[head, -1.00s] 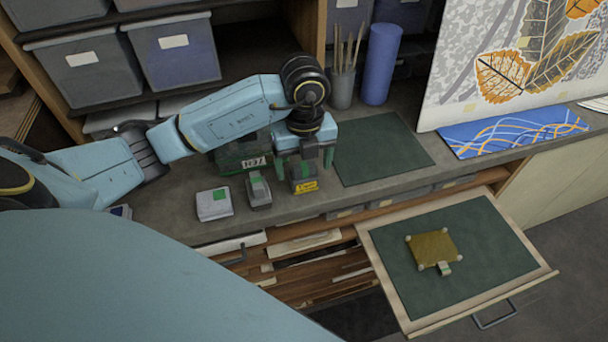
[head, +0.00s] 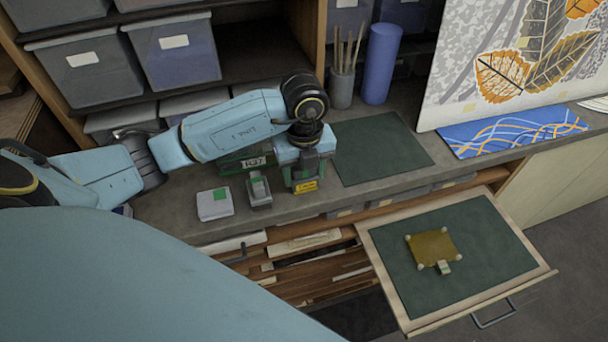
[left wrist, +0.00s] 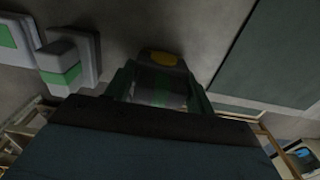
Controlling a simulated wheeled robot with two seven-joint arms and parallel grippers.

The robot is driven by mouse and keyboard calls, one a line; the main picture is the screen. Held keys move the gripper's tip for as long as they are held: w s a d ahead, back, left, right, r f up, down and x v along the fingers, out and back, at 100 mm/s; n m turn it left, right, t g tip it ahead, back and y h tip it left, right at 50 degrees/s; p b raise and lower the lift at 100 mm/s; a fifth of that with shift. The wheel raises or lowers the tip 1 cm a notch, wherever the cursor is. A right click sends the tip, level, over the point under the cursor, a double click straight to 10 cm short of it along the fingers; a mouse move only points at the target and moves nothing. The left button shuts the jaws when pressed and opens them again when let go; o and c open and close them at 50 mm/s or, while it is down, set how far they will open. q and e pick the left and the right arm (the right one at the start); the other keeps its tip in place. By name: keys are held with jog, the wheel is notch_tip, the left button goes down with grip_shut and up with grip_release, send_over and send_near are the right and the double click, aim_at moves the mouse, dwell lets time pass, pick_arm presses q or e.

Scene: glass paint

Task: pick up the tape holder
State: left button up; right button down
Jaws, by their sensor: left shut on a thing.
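The tape holder (head: 305,186), a small dark block with a yellow label on its front, is on the grey counter near its front edge. My left gripper (head: 306,170) comes down over it from above and is shut on it. The fingers hide much of its sides and top. In the left wrist view the yellow part of the tape holder (left wrist: 163,58) shows just beyond the fingers (left wrist: 158,92). I cannot tell whether it has lifted off the counter. My right gripper is not in view.
Left of it stand a grey-green block (head: 258,190) and a white box with a green patch (head: 214,204). A dark green labelled box (head: 236,162) is behind. A green mat (head: 378,150) lies clear at the right. An open drawer (head: 388,282) sticks out below.

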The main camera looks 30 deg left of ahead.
pick_arm(q)
notch_tip(320, 180, up, 10)
jog(key=shift+r, duration=0.1)
dwell(0.4)
jog(key=o, duration=0.4)
jog(key=shift+c, duration=1.2)
